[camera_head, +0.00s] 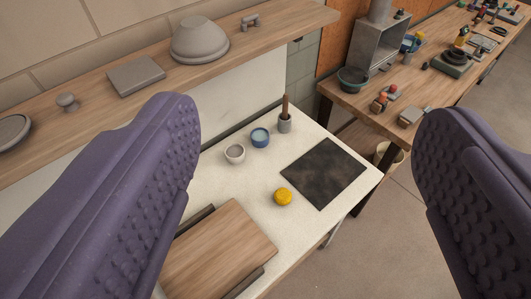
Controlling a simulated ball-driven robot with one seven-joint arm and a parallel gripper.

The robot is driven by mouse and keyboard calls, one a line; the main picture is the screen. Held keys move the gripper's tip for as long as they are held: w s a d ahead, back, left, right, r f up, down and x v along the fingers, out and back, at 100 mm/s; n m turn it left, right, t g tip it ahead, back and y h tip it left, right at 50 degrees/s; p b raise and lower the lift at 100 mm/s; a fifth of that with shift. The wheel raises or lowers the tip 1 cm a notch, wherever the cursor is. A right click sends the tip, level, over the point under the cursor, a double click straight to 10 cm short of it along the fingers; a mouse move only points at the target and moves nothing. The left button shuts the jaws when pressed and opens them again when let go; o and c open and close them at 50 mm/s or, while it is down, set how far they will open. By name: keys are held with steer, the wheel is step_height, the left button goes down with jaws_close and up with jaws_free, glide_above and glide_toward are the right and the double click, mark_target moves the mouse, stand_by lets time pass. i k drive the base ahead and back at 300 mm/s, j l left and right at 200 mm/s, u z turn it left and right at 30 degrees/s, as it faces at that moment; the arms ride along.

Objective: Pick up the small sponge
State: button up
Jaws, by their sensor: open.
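A small round yellow sponge (283,197) sits on the white table (222,201), between a wooden board and a dark mat. My gripper (310,170) is open, with its two purple, studded fingers wide apart at the left and right of the view. Nothing is between the fingertips. The sponge shows in the gap between the fingers, well beyond and below them, and no finger touches it. The sponge is fully visible.
The wooden board (220,252) and dark mat (324,172) flank the sponge. A wooden shelf (210,68) runs above. A cluttered workbench (440,85) is at right.

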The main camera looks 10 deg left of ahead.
mark_target(282, 196)
steer(key=i+l+u, duration=0.2)
steer(key=i, duration=0.35)
steer(key=i+l+u, duration=0.2)
steer(key=i+l, duration=0.3)
